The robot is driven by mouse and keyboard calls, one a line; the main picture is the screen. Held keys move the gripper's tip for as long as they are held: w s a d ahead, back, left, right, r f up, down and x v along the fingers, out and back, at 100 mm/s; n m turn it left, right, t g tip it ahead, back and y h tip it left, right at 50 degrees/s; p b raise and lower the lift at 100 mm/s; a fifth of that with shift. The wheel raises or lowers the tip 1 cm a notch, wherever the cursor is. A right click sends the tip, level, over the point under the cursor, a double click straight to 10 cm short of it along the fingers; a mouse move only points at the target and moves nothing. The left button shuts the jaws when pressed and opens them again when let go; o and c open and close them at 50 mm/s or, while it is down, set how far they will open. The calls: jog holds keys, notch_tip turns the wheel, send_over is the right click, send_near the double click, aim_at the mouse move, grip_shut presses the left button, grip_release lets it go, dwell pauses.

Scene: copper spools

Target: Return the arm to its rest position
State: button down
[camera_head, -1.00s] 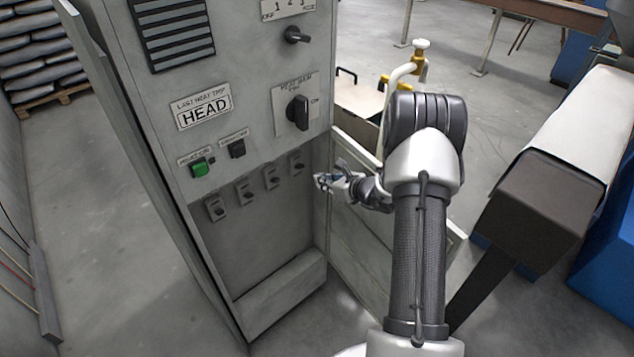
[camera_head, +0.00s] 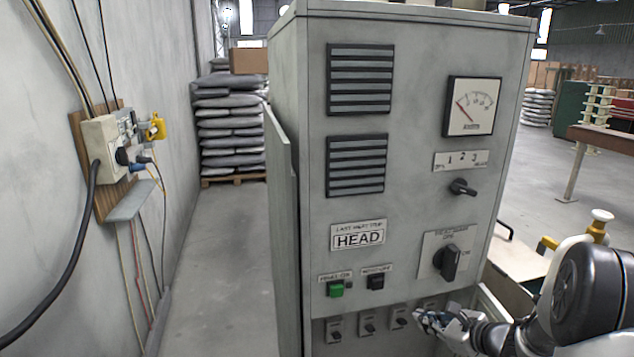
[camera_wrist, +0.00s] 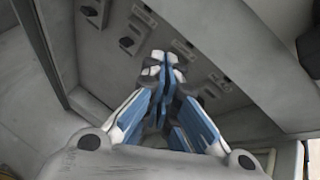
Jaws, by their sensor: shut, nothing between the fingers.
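My gripper (camera_head: 432,322) is at the lower right in the head view, in front of the lower front of the grey control cabinet (camera_head: 300,200). It is close to a row of small switches (camera_head: 369,325), partly covering the rightmost ones. In the wrist view my gripper (camera_wrist: 163,62) has its blue and white fingers together, shut and empty, pointing toward the cabinet face. I cannot tell whether the fingertips touch the panel. My arm comes in from the right edge.
The cabinet carries a rotary knob (camera_head: 450,262), a green button (camera_head: 335,289), a selector (camera_head: 462,187) and a gauge (camera_head: 473,106). An open side door (camera_head: 282,215) stands at its left. A wall socket box (camera_head: 103,150) is at left. Stacked sacks (camera_head: 228,130) stand behind, with free floor before them.

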jog(key=s+a+r+n+g+y, duration=0.1)
jog(key=s+a+r+n+g, duration=0.2)
jog(key=s+a+r+n, duration=0.5)
jog(key=s+a+r+n+g, duration=0.3)
jog(key=s+a+r+n, duration=0.2)
jog(key=s+a+n, duration=0.35)
jog(key=s+d+r+n+h, duration=0.1)
jog(key=s+n+h, duration=0.2)
jog(key=s, duration=0.6)
jog(key=s+d+r+n+h, duration=0.1)
jog(key=s+n+h, duration=0.2)
jog(key=s+n, duration=0.4)
jog(key=s, duration=0.3)
jog(key=shift+s+d+r+n+h, duration=0.15)
jog(key=shift+r+n+h, duration=0.1)
jog(key=shift+n+h, duration=0.1)
jog(key=shift+d, duration=0.1)
